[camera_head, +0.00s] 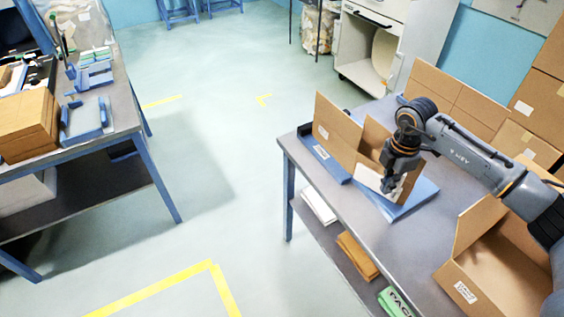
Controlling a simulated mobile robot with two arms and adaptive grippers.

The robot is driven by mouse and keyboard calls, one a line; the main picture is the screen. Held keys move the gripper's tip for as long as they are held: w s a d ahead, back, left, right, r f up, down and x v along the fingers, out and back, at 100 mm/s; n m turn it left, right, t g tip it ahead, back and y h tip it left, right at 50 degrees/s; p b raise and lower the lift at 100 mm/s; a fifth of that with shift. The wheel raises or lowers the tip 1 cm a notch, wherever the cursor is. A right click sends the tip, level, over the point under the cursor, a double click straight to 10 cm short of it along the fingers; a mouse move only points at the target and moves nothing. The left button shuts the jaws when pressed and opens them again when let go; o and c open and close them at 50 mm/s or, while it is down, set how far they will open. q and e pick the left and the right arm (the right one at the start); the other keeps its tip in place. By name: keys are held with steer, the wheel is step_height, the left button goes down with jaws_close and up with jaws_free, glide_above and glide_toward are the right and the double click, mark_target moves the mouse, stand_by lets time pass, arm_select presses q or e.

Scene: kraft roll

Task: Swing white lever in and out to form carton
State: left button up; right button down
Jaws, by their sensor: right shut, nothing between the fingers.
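A brown carton (338,122) with raised flaps stands on a blue fixture (323,158) on the right-hand table (330,208). My right gripper (388,187) points down at the carton's near right side. Its fingers are shut with nothing between them. A white piece (368,179) shows right beside the fingers, low against the carton. I cannot tell if it is the white lever or a label, or if the fingers touch it. The gripper hides part of the carton. My left gripper is out of view.
An open carton (500,262) lies at the table's near right. Stacked brown boxes (455,95) stand along the back. Flat cardboard (357,255) lies on the lower shelf. Another workbench (100,140) with boxes and blue fixtures is at left. The floor between is clear.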

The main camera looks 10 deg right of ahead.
step_height(320, 180, up, 14)
steer(key=b, duration=0.3)
steer(key=s+a+f+n+t+y, duration=0.1)
steer(key=a+n+y, duration=0.5)
steer(key=a+y, duration=0.7)
steer(key=a, duration=1.4)
steer(key=shift+s+a+f+y, duration=0.15)
steer(key=shift+s+a+y, duration=0.1)
steer(key=shift+a+y, duration=0.05)
